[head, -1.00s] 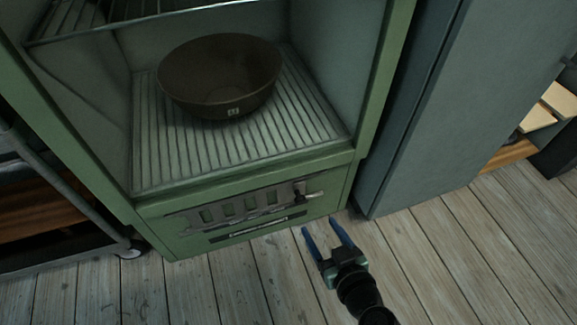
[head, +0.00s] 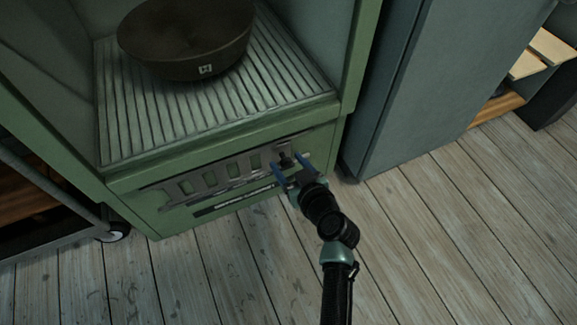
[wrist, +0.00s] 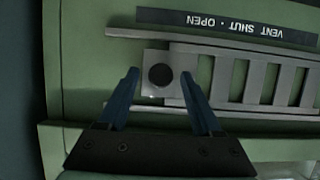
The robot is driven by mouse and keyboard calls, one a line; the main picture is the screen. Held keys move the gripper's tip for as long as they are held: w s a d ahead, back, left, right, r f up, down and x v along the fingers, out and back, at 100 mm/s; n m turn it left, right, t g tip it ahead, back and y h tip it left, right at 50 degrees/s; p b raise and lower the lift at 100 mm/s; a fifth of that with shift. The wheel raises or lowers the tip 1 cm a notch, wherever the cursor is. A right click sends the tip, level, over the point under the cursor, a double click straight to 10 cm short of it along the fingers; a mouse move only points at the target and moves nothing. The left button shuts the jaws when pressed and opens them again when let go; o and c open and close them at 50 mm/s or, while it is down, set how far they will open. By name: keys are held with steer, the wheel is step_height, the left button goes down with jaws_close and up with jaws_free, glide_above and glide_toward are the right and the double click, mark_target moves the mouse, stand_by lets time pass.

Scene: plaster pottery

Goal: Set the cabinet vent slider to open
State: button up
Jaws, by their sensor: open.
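The green cabinet (head: 170,212) has a grey slotted vent slider (head: 222,178) on its lower front panel. A dark round knob (head: 286,160) stands at the slider's right end in the head view. In the wrist view the knob (wrist: 160,76) lies ahead of and between the two blue fingers of my gripper (wrist: 158,85), which are open. I cannot tell whether either finger touches it. The slotted plate (wrist: 255,82) shows green openings between grey bars. A label strip (wrist: 225,24) reading "VENT SHUT - OPEN" appears upside down in the wrist view.
A dark bowl (head: 188,42) sits on the ribbed cabinet shelf (head: 150,120) above the panel. A blue-grey cabinet (head: 425,90) stands close on the right. A wheeled cart (head: 60,205) is on the left. The wooden floor (head: 440,240) in front is clear.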

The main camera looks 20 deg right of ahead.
steer(key=shift+w, duration=0.1)
jaws_close()
stand_by(0.3)
stand_by(1.1)
